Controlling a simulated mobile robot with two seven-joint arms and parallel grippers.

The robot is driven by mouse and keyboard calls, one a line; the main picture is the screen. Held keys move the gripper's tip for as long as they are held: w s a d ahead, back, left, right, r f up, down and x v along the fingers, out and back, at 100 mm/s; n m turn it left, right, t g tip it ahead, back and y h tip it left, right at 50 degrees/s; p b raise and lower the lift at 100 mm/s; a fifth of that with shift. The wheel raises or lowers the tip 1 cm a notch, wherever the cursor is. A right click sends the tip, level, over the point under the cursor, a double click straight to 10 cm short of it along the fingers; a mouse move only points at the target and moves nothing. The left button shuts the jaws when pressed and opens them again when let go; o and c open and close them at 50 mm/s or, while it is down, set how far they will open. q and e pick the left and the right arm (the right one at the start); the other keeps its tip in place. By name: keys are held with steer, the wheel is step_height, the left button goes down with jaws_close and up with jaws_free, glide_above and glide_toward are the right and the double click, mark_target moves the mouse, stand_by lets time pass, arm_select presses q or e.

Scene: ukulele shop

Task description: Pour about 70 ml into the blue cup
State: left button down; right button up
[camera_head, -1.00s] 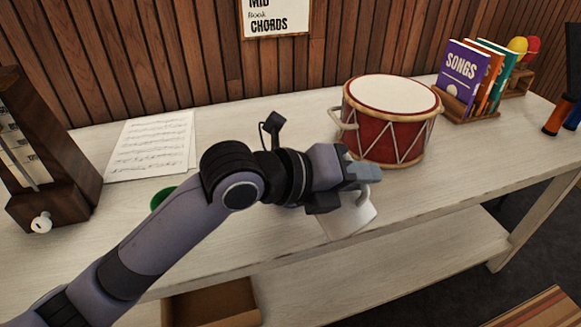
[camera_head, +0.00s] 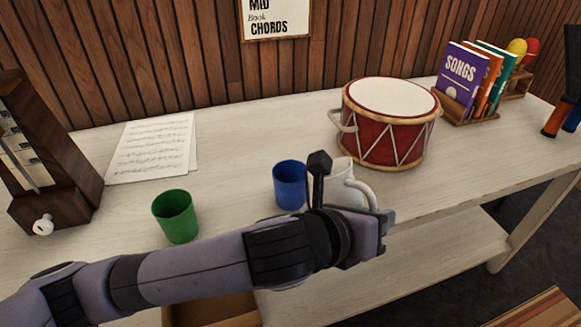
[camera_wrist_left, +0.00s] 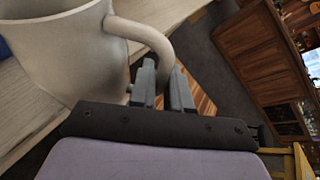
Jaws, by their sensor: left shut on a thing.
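The blue cup (camera_head: 290,186) stands upright on the table; what is inside it cannot be seen. A white jug (camera_head: 345,188) is just right of it, close to upright, partly behind my wrist. Whether it touches the table is hidden. My left gripper (camera_head: 380,221) is shut on the jug's handle. In the left wrist view, the jug (camera_wrist_left: 62,50) fills the upper left, and the gripper's fingers (camera_wrist_left: 162,82) close at the lower end of the handle. A bit of blue shows at that view's left edge. My right gripper is not in view.
A green cup (camera_head: 176,217) stands left of the blue cup. A red drum (camera_head: 388,130) stands behind and right of the jug. Sheet music (camera_head: 150,147), a metronome (camera_head: 45,160) and a songbook rack (camera_head: 468,112) are farther out. The table's front edge is close to my arm.

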arm_select(q)
steer(key=shift+s+d+f+m+t+y, duration=0.35)
steer(key=shift+f+m, duration=0.2)
steer(key=shift+f, duration=0.2)
steer(key=shift+s+d+f+m+t+y, duration=0.1)
steer(key=shift+s+d+f+m+t, duration=0.25)
steer(key=shift+f+m, duration=0.35)
steer(key=shift+s+d+f+m+t+y, duration=0.3)
steer(key=shift+f+m+t, duration=0.2)
steer(key=shift+f, duration=0.3)
steer(key=shift+a, duration=0.1)
steer(key=shift+s, duration=0.1)
